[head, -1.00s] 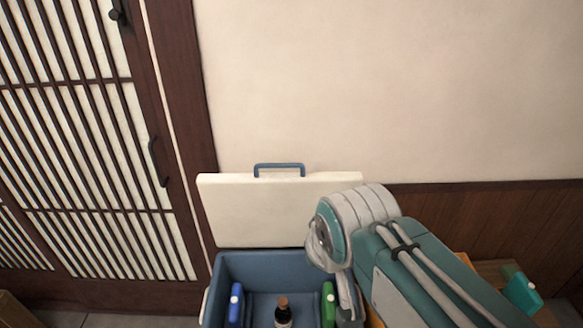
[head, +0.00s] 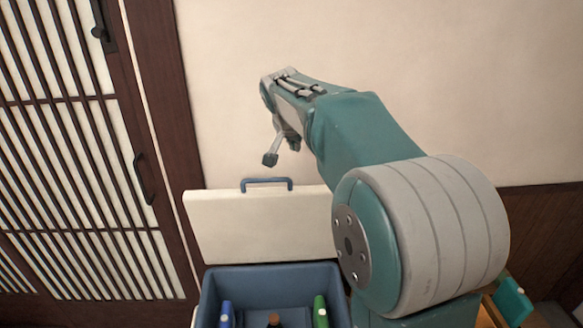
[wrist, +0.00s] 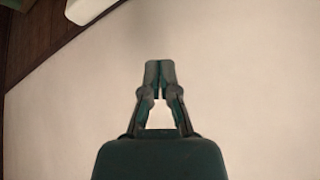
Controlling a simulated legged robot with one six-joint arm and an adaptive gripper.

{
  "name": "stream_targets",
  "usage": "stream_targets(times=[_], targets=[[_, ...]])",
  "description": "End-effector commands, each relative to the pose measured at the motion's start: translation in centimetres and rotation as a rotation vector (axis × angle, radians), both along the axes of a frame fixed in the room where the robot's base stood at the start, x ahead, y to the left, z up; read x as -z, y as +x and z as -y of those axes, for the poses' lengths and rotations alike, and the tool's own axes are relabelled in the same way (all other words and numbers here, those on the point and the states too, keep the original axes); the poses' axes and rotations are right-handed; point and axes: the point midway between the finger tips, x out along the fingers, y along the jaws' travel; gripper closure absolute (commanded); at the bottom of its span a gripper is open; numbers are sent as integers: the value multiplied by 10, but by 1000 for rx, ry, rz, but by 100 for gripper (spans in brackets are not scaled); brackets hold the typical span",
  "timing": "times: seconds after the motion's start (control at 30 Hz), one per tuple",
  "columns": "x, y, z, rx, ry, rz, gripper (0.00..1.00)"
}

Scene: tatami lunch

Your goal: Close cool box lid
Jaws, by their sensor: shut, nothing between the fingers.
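The cool box (head: 270,277) is blue and stands open at the bottom of the head view. Its white lid (head: 255,225) is raised upright at the back, against the wall side, with a blue handle (head: 266,182) on its top edge. My gripper (head: 270,160) is above the lid's handle and apart from it, pointing down. In the wrist view my gripper (wrist: 160,66) is shut and empty in front of the pale wall. My arm hides the right end of the lid and part of the box's right side.
Blue (head: 226,315) and green (head: 320,312) items and a dark bottle top (head: 273,320) are inside the box. A slatted sliding door (head: 70,150) is on the left. The plain wall (head: 480,90) is close behind the lid. A teal item (head: 513,298) lies at the lower right.

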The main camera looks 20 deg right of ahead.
Motion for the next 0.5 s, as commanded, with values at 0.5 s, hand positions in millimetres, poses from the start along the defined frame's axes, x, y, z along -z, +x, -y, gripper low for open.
stream_targets(times=[0.5], targets=[[71, 36, 25, -1, 1, -5, 100]])
